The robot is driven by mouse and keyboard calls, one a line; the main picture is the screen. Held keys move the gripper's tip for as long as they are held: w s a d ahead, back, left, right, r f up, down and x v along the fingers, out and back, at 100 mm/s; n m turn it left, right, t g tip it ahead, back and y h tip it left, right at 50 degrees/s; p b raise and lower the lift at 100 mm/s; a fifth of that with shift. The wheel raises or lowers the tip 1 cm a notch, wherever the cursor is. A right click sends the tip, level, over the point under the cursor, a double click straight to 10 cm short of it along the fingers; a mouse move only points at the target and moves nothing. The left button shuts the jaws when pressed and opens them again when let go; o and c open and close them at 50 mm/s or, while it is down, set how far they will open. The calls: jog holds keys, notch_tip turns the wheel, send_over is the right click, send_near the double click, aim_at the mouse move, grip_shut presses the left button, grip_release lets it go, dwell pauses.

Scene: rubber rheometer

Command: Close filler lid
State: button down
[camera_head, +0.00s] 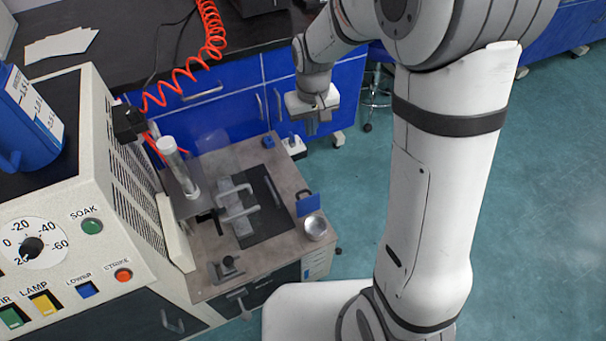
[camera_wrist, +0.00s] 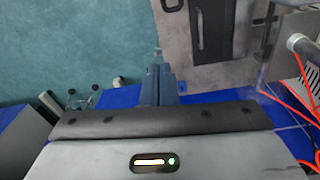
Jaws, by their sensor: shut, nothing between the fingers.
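No part in view is marked as the filler lid, so I cannot tell for certain which it is. A small blue flat piece (camera_head: 307,204), possibly the lid, stands at the right edge of the grey-brown bench top (camera_head: 205,272). A silver round cup (camera_head: 315,228) is just in front of it. My gripper (camera_head: 311,130) is shut and empty, beyond the bench's far right corner and apart from the blue piece. In the wrist view my gripper's fingers (camera_wrist: 158,75) are together, with the bench top (camera_wrist: 178,65) beyond them.
A dark panel with a handle (camera_head: 283,222) is on the bench top. A control cabinet (camera_head: 115,235) and red coiled hose (camera_head: 212,40) are left. Open floor (camera_head: 550,180) lies right.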

aim_at(305, 200)
jog(key=shift+n+g, duration=0.4)
jog(key=w+a+f+b, duration=0.1)
jog(key=f+b, duration=0.1)
jog(key=f, duration=0.6)
jog(key=w+a+f+b, duration=0.1)
jog(key=f+b, duration=0.2)
jog(key=f, duration=0.6)
jog(key=w+a+f+b, duration=0.1)
jog(key=f+b, duration=0.2)
jog(key=f, duration=0.5)
jog(key=shift+w+a+f, duration=0.2)
jog(key=shift+w+a, duration=0.1)
jog(key=shift+w, duration=0.05)
jog(key=s+r, duration=0.1)
jog(key=s+d+r, duration=0.1)
jog(key=s, duration=0.1)
jog(key=shift+s+d, duration=0.15)
jog(key=shift+s, duration=0.1)
